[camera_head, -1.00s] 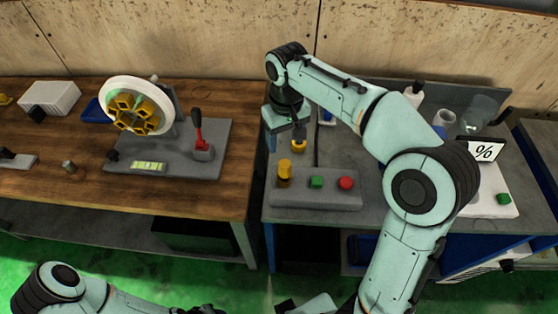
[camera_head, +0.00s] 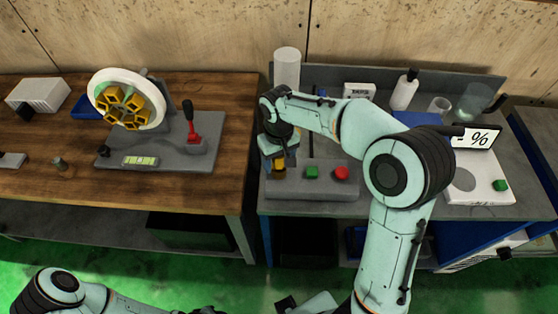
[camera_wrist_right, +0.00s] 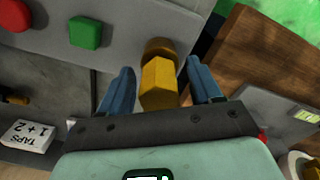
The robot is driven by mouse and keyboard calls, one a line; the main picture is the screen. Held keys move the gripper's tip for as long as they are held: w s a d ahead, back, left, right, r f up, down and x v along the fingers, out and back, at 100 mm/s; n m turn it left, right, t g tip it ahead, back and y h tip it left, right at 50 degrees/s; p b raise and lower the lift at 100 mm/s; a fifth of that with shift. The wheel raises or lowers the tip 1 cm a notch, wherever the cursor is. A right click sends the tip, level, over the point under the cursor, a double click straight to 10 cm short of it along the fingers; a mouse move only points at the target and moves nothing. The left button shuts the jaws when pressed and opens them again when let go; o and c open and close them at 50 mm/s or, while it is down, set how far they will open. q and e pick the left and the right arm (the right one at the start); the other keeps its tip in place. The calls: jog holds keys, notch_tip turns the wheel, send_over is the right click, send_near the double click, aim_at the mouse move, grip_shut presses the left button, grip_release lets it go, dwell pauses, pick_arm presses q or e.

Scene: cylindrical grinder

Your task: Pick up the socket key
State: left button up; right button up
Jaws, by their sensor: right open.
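The yellow hexagonal piece on a round brownish base, which I take for the socket key (camera_wrist_right: 158,82), stands upright at the left end of the grey button panel (camera_head: 318,192). In the head view the socket key (camera_head: 279,172) shows just below my right gripper (camera_head: 279,160). In the right wrist view the two blue fingers of my right gripper (camera_wrist_right: 160,88) are spread, one on each side of the key, with gaps visible. My left arm shows at the bottom left; its gripper is not in view.
A green button (camera_head: 312,172) and a red button (camera_head: 341,173) sit beside the key. A white cylinder (camera_head: 287,68) and a TAPS box (camera_wrist_right: 30,133) stand behind. A wooden table with a wheel stand (camera_head: 127,100) is to the left, past a gap.

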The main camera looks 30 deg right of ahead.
jog(key=c, duration=1.1)
jog(key=shift+r, duration=0.15)
